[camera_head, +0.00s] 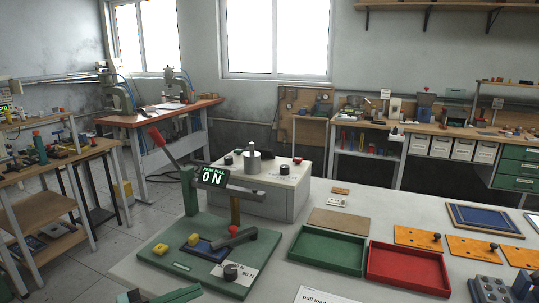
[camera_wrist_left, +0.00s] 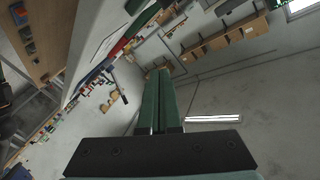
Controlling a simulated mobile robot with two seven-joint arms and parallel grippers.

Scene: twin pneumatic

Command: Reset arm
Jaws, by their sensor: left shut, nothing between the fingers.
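My left gripper (camera_head: 190,292) shows only in part at the bottom edge of the head view, in front of the green base plate. In the left wrist view its two green fingers (camera_wrist_left: 157,76) lie side by side, shut with nothing between them. The wrist is tilted, so that view looks across the room sideways. My right gripper is in neither view. The lever device (camera_head: 187,190) stands on the green base plate (camera_head: 190,265), with a raised red handle and a lit panel (camera_head: 212,177) reading ON.
Right of the device are a green tray (camera_head: 329,247), a red tray (camera_head: 409,268) and orange plates (camera_head: 418,238). A grey box (camera_head: 268,186) with knobs stands behind. A holed block (camera_head: 489,291) sits at the front right. Workbenches line the walls.

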